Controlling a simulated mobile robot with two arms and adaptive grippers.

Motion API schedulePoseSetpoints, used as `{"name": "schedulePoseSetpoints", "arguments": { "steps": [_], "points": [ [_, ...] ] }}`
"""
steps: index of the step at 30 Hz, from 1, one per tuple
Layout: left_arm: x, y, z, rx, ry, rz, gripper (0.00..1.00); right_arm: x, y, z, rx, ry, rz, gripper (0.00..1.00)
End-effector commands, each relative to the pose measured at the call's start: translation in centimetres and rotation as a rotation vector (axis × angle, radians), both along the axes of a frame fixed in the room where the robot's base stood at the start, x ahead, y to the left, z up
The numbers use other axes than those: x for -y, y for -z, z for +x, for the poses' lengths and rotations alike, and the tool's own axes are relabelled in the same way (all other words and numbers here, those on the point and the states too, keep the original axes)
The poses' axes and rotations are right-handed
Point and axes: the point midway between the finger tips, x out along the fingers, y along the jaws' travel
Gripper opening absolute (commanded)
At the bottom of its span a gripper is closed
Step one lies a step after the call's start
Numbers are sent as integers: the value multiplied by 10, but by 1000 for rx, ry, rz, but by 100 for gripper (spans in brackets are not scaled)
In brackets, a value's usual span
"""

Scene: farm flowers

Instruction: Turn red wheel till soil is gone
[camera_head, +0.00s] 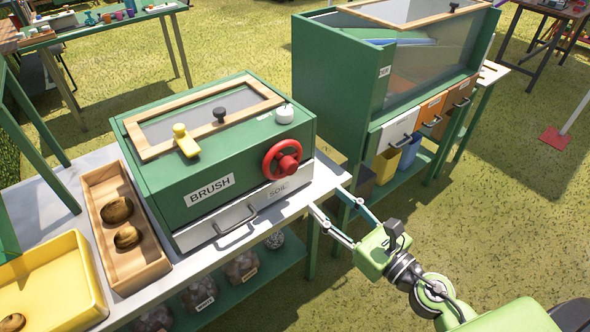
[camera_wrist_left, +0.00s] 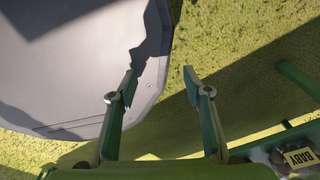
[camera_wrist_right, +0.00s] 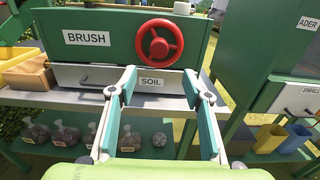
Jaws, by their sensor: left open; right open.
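The red wheel (camera_head: 282,159) is on the front right of the green box labelled BRUSH (camera_head: 212,188). It also shows in the right wrist view (camera_wrist_right: 160,42), above the SOIL label. My right gripper (camera_head: 335,216) is open and empty, in front of the box's right corner, lower than the wheel and apart from it. In the right wrist view its fingers (camera_wrist_right: 160,80) point toward the SOIL drawer (camera_wrist_right: 75,78). My left gripper (camera_wrist_left: 158,75) is open and empty in its wrist view, above grass beside a grey surface. No soil shows through the box's window.
A wooden tray (camera_head: 155,270) with two brown potatoes and a yellow tray (camera_head: 75,275) stand left of the box. A larger green machine (camera_head: 340,75) with drawers stands to the right. Bagged goods (camera_head: 240,266) sit on the shelf below. Grass lies open in front at the right.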

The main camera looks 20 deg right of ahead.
Motion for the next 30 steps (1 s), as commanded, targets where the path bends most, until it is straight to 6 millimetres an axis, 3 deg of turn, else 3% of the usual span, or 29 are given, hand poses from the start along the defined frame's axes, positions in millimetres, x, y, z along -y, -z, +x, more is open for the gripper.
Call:
{"name": "schedulePoseSetpoints", "arguments": {
  "steps": [9, 18, 24, 30],
  "points": [
    [-9, -31, -12, -17, 1, 11, 45, -17, -6, 48, -1, 1, 5, 45],
    [-11, -47, -13, -19, -1, 14, 45, -35, -3, 98, -1, 1, 7, 45],
    [-11, -51, -13, -19, -2, 14, 45, -42, 0, 118, -3, 2, 6, 45],
    [-11, -51, -13, -18, -2, 14, 45, -45, 1, 123, -4, 1, 6, 45]
  ]
}}
